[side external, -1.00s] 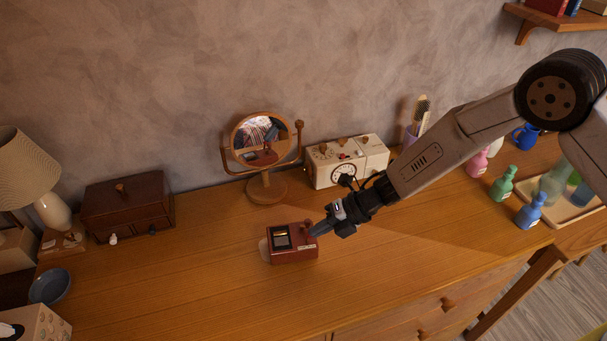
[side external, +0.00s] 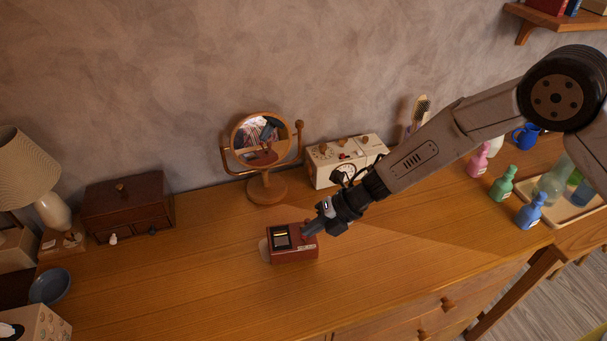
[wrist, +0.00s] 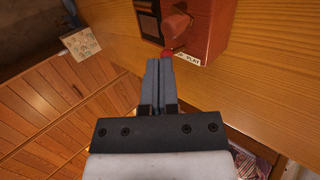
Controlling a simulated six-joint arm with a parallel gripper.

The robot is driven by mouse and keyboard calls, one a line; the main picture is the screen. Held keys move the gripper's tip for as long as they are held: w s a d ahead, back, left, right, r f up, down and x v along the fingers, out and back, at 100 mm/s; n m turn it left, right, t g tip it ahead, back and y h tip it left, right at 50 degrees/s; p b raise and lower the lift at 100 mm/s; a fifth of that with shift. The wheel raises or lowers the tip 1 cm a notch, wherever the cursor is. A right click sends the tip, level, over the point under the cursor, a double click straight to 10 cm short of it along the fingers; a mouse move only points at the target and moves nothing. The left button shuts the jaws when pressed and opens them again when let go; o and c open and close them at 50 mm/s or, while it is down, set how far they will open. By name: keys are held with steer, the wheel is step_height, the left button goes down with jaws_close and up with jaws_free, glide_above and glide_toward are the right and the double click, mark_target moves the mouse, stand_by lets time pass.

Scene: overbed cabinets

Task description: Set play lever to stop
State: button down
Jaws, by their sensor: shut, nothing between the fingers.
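A small red-brown player box (side external: 293,246) with a dark window sits on the wooden dresser top. In the wrist view the box (wrist: 209,32) shows at the upper right, with a lever knob (wrist: 178,27) and a white label reading "PLAY" beside it. A small red spot (wrist: 168,53) shows by the label's left end. My gripper (side external: 306,230) is shut and empty at the right side of the box. In the wrist view its fingertips (wrist: 159,60) end just below the label and red spot; I cannot tell whether they touch the box.
A round mirror (side external: 267,187) on a wooden stand and a cream clock radio (side external: 322,177) stand behind the box. A dark wooden chest (side external: 128,207) and a blue bowl (side external: 50,286) are at left. Coloured bottles (side external: 502,184) stand at right. The dresser top in front is clear.

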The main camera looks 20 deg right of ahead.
steer(key=shift+r, duration=0.15)
steer(key=shift+r, duration=0.55)
steer(key=shift+r, duration=0.15)
steer(key=shift+d+r, duration=0.15)
steer(key=shift+r, duration=0.05)
steer(key=s+d+r, duration=0.2)
steer(key=d+r, duration=0.4)
steer(key=r, duration=0.5)
steer(key=shift+r, duration=0.4)
